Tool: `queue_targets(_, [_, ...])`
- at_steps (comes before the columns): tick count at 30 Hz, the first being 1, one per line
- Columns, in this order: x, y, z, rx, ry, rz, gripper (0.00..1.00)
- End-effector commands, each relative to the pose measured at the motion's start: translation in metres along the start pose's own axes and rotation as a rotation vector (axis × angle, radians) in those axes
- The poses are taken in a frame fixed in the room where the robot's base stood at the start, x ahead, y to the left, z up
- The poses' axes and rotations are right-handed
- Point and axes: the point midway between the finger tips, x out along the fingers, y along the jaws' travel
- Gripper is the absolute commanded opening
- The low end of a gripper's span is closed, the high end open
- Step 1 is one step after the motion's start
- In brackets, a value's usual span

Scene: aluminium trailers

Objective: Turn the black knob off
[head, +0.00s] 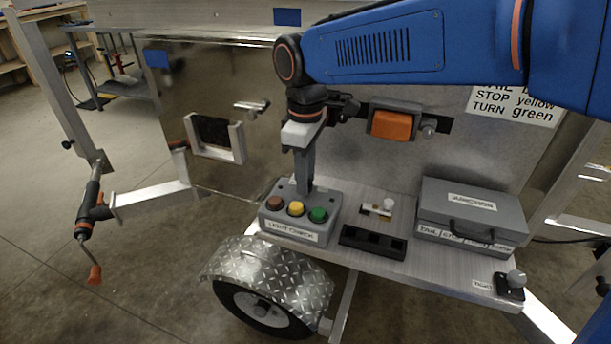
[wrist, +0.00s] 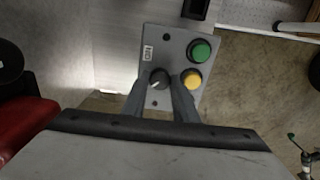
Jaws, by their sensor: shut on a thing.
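The black knob (wrist: 160,78) is on the top face of the grey light check box (head: 290,232), which also shows in the wrist view (wrist: 165,42). A short pale mark shows on the knob, and a small white label (wrist: 148,53) is beside it. My gripper (wrist: 159,94) points down at the box, with one finger on each side of the knob, shut on it. In the head view my gripper (head: 304,188) reaches the back of the box top and hides the knob.
Yellow (head: 296,208) and green (head: 318,215) buttons and a brown one (head: 275,203) are close by on the box. A black tray (head: 372,243) and a grey junction case (head: 472,213) stand to the right. An orange lamp (head: 392,124) is on the panel behind.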

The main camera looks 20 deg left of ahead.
Motion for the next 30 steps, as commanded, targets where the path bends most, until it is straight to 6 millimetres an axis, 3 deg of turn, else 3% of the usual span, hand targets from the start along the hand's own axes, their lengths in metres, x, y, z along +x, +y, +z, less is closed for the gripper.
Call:
queue_targets(6, [0.000, 0.000, 0.000, 0.000, 0.000, 0.001, 0.04])
queue_targets(7, [0.000, 0.000, 0.000, 0.000, 0.000, 0.001, 0.28])
queue_targets(9, [0.000, 0.000, 0.000, 0.001, 0.000, 0.001, 0.45])
queue_targets(20, [-0.003, 0.000, 0.000, 0.001, 0.001, 0.001, 0.45])
queue_targets(25, [-0.021, 0.000, 0.000, 0.001, 0.002, 0.001, 0.45])
queue_targets(30, [-0.053, 0.001, -0.001, 0.001, 0.002, 0.002, 0.45])
